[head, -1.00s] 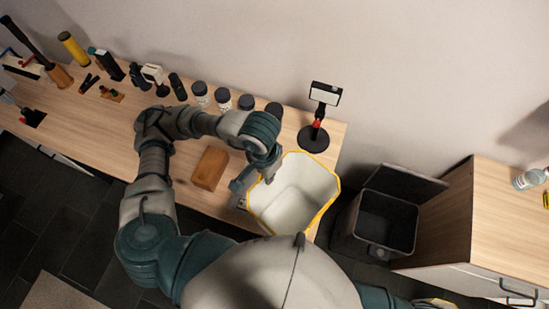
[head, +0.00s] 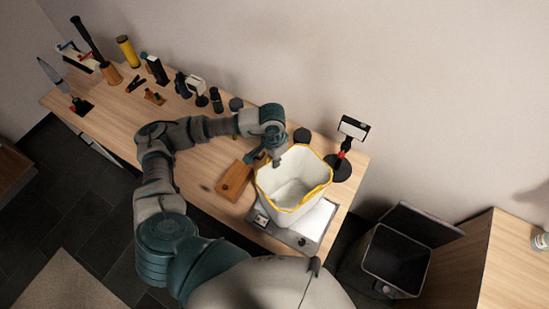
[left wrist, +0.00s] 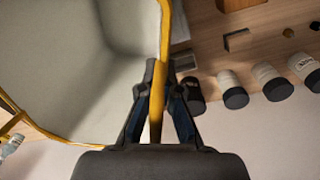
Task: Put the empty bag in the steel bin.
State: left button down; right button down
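The bag (head: 288,190) is white with a yellow rim, open at the top, and looks empty inside. In the head view it is over the right part of the table, above a scale-like plate; whether it touches the plate is unclear. My left gripper (head: 272,158) is at the bag's far left rim. In the left wrist view its fingers (left wrist: 158,115) are closed on the yellow edge of the bag (left wrist: 85,60). The steel bin (head: 397,260) is dark grey, lid open, right of the table on the floor. My right gripper is out of view.
The plate (head: 315,228) lies near the table's right end. A brown wooden block (head: 235,181) is left of the bag. A stand with a screen (head: 345,150) and jars (left wrist: 232,88) are behind it. Another wooden unit (head: 520,260) is right of the bin.

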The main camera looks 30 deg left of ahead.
pick_arm(q)
jog(key=shift+f, duration=0.1)
jog(key=shift+a+f+b, duration=0.15)
jog(key=shift+b, duration=0.15)
jog(key=c, duration=1.3)
grip_release()
jog(key=shift+a, duration=0.2)
jog(key=shift+d, duration=0.1)
